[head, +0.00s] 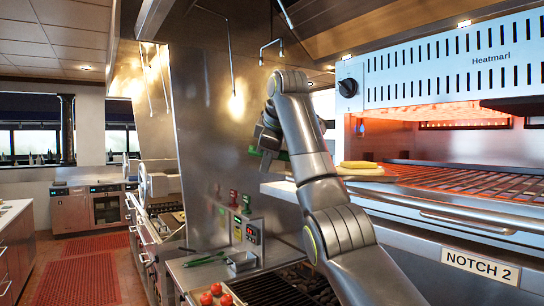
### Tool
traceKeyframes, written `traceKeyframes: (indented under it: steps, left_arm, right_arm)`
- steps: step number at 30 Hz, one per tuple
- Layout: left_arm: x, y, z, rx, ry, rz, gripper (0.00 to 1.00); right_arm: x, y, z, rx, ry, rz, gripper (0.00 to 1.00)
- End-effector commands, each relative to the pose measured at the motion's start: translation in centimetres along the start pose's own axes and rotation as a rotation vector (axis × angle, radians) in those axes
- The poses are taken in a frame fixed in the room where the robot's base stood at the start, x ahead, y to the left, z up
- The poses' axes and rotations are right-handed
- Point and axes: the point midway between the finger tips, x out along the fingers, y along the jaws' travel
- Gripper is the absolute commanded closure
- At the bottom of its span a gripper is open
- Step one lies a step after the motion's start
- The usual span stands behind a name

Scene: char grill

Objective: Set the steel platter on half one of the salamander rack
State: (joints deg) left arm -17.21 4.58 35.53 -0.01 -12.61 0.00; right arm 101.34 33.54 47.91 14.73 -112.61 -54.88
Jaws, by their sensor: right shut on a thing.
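The steel platter (378,172) shows in the head view to the right of my right forearm, with a yellow food piece lying on it. It is at the left front of the salamander rack (455,182); I cannot tell whether it touches the rack. My right gripper (268,150) is shut on the platter, left of the upper bend of my arm. Its fingertips and part of the platter are hidden behind the arm. A small green patch shows beside the gripper. My left gripper is not in view.
The salamander (437,70) glows orange above the rack, with a black knob (347,88) at its left. A "NOTCH 2" label (480,266) is below. A char grill (275,290), red tomatoes (211,294) and a small steel pan (242,261) are lower down.

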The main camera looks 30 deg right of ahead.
Motion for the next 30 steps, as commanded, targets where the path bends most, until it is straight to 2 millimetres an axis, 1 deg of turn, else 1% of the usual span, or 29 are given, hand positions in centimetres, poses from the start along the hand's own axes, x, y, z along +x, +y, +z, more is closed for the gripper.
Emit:
traceKeyframes:
  steps: [7, 8, 12, 13, 23, 26, 30]
  left_arm:
    - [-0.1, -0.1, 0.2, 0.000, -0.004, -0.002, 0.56]
    - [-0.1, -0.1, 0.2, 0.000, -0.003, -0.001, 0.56]
    - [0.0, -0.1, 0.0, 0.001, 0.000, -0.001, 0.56]
    - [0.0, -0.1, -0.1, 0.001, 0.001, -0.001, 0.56]
    - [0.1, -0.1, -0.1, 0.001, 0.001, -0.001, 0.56]
    - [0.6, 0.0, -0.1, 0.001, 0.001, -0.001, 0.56]
    - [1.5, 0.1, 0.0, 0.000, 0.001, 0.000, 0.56]
  right_arm:
    - [-0.2, 0.1, -0.1, -0.003, 0.002, 0.005, 1.00]
    - [-0.2, 0.1, -0.1, -0.003, 0.002, 0.005, 0.74]
    - [-0.2, 0.1, 0.0, -0.003, 0.002, 0.005, 0.55]
    - [-0.2, 0.1, 0.0, -0.003, 0.002, 0.004, 0.52]
    - [-0.3, 0.1, 0.0, -0.003, 0.002, 0.004, 0.52]
    - [-1.1, 0.0, 0.0, -0.002, 0.003, 0.005, 0.52]
    - [-3.2, -0.1, 0.0, -0.003, 0.005, 0.006, 0.52]
